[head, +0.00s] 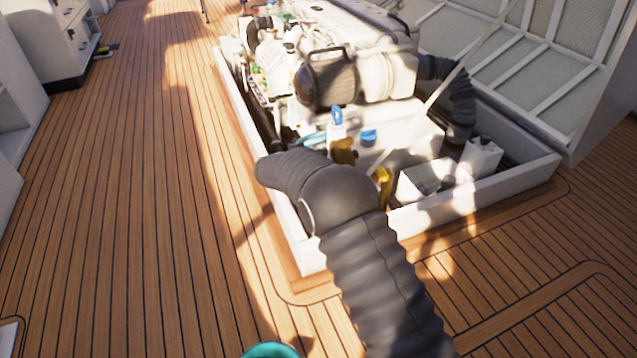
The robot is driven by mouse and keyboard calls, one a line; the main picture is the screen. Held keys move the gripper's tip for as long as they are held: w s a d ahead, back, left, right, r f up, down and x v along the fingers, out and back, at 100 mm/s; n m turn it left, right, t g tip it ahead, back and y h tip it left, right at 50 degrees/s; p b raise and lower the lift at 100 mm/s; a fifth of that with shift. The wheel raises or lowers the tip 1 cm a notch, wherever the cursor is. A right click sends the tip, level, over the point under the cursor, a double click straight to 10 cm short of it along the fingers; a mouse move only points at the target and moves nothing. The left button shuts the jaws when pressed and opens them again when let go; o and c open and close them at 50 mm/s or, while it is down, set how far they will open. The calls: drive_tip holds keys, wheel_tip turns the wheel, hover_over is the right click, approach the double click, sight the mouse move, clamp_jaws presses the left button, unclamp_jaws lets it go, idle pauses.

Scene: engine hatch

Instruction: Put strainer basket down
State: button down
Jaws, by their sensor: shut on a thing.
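My arm in its black ribbed sleeve reaches up from the bottom of the head view, bends, and ends over the near left edge of the open engine hatch (302,240). My gripper does not show; the arm's own bulk hides that spot. I cannot make out a strainer basket anywhere. Inside the hatch, brass-coloured fittings (384,188) stand just right of the arm. A blue handle (337,116) and a blue cap (368,136) sit behind them.
A white engine (390,75) fills the back of the hatch. A raised hatch lid (540,50) stands at the right. A teal rounded rim (271,350) is cut off at the bottom edge. Wooden deck (130,200) lies clear at the left; white cabinets (65,40) stand at the far left.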

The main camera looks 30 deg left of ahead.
wheel_tip(320, 180, down, 10)
drive_tip(key=shift+s+r+b, duration=0.1)
drive_tip(key=shift+b, duration=0.55)
drive_tip(key=c, duration=1.2)
unclamp_jaws()
drive_tip(key=shift+a, duration=0.1)
drive_tip(key=p+v, duration=0.1)
drive_tip(key=v, duration=1.1)
